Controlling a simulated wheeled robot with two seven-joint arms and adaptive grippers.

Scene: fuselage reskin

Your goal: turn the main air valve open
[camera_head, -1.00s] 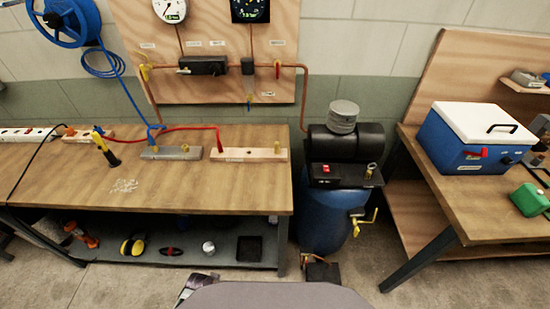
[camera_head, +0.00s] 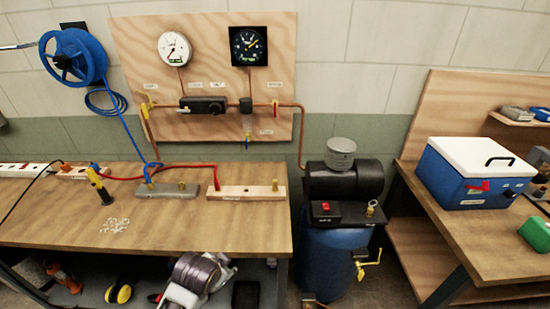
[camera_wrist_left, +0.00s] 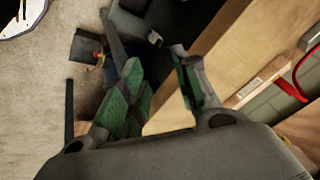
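Several valve handles show in the head view, and I cannot read which is the main air valve. On the wall board are a yellow handle (camera_head: 149,104) at the left of the copper pipe and a red handle (camera_head: 275,108) at the right. A yellow valve handle (camera_head: 368,263) sticks out from the blue compressor tank (camera_head: 325,255). My left gripper (camera_wrist_left: 155,65) shows in the left wrist view with its green-padded fingers apart and nothing between them. Part of my left arm shows at the bottom of the head view. My right gripper is not in view.
The wooden workbench (camera_head: 60,205) carries a red hose, a blue hose and a yellow-black tool (camera_head: 99,184). A blue-white cooler (camera_head: 478,172) stands on the right table. Two gauges hang above the pipe. A narrow floor gap lies between compressor and right table.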

